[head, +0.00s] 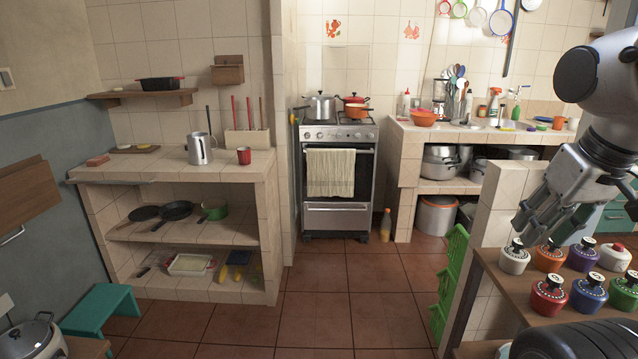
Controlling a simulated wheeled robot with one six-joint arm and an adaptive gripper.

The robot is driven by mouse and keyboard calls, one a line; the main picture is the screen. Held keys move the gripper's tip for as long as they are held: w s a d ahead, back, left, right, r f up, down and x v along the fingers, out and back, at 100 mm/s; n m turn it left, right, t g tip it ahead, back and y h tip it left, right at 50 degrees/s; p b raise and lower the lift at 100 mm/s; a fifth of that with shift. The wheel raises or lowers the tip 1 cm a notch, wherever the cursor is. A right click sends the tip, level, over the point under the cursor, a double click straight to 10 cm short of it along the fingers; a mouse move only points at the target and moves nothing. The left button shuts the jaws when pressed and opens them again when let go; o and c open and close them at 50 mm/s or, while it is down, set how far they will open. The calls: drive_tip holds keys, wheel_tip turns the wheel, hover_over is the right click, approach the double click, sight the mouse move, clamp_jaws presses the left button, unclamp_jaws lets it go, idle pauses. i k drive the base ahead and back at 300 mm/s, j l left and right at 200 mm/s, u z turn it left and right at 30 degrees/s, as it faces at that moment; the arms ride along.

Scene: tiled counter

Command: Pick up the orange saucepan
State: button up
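A small orange saucepan (356,112) sits on the right side of the stove top (340,130), in front of a red-lidded pot (352,99). It is far across the room, and its handle is too small to make out clearly. My gripper (541,231) is at the right of the head view, close to the camera and above a table of canisters. Its fingers look spread apart, with nothing visible between them. It is far from the saucepan and not touching it.
A silver pot (319,107) stands left of the saucepan. An orange bowl (423,118) is on the right counter. Several colored canisters (549,293) stand below my gripper. Green crates (450,285) stand beside a tiled low wall (494,230). The tiled floor (330,285) before the stove is clear.

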sight(354, 110)
drive_tip(key=i, duration=2.3)
drive_tip(key=i+j+z, duration=0.1)
drive_tip(key=i, duration=0.7)
drive_tip(key=i+j+z, duration=0.1)
drive_tip(key=i, duration=0.7)
drive_tip(key=i+j, duration=0.35)
drive_tip(key=j, duration=0.2)
